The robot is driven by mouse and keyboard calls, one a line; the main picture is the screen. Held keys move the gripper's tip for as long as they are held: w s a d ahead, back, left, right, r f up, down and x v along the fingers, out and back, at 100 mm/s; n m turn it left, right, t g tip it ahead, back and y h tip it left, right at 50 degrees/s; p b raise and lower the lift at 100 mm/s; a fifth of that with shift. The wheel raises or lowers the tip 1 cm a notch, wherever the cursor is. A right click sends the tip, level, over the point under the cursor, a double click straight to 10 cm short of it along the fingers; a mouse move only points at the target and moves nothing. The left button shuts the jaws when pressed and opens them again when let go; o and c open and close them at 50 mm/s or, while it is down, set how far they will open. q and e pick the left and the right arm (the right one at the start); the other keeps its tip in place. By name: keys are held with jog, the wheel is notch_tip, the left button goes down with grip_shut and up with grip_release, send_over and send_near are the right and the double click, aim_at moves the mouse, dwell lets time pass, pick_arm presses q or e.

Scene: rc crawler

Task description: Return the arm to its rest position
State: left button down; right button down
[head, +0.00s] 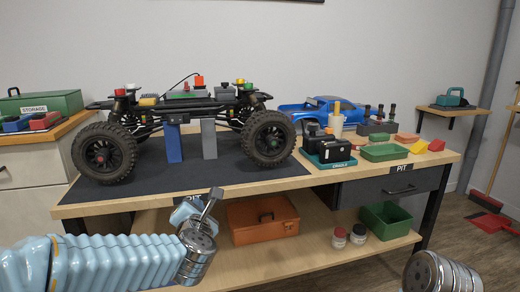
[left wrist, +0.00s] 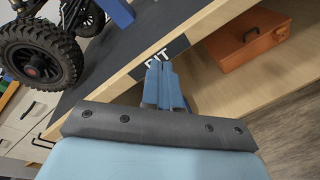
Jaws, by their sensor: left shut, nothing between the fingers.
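My left arm (head: 110,262), in a pale blue ribbed sleeve, comes in from the lower left of the head view. My left gripper (head: 186,210) is in front of the workbench's front edge, partly hidden by the metal wrist. In the left wrist view its blue fingers (left wrist: 164,82) are together with nothing between them, in front of a PIT label on the bench edge. The crawler chassis (head: 190,105) stands on the dark mat (head: 215,180), apart from the gripper. A metal joint of my right arm (head: 440,273) shows at the lower right; the right gripper is out of view.
The bench top (head: 330,176) holds a black-and-teal charger (head: 328,148), a green tray (head: 384,152) and a blue truck body (head: 322,108). On the lower shelf are an orange toolbox (head: 263,219), small jars and a green bin (head: 388,219). The floor at the right is partly clear.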

pick_arm(q)
jog(key=s+d+f+m+g+h, duration=0.1)
jog(key=s+f+m+g+h, duration=0.2)
jog(key=f+m, duration=0.9)
jog(key=s+d+f+m+g+h, duration=0.2)
jog(key=s+f+m+g, duration=0.15)
jog(key=f, duration=1.75)
jog(key=s+f+m+g+h, duration=0.1)
jog(key=s+f+m+g, duration=0.3)
jog(key=s, duration=0.6)
jog(key=s+f+m+g+h, duration=0.1)
jog(key=s+f+m+g, duration=0.3)
jog(key=s+f+m, duration=0.4)
jog(key=s+f+p, duration=0.1)
jog(key=s+f, duration=0.2)
jog(key=shift+d+f+g, duration=0.25)
jog(key=shift+d+g, duration=0.1)
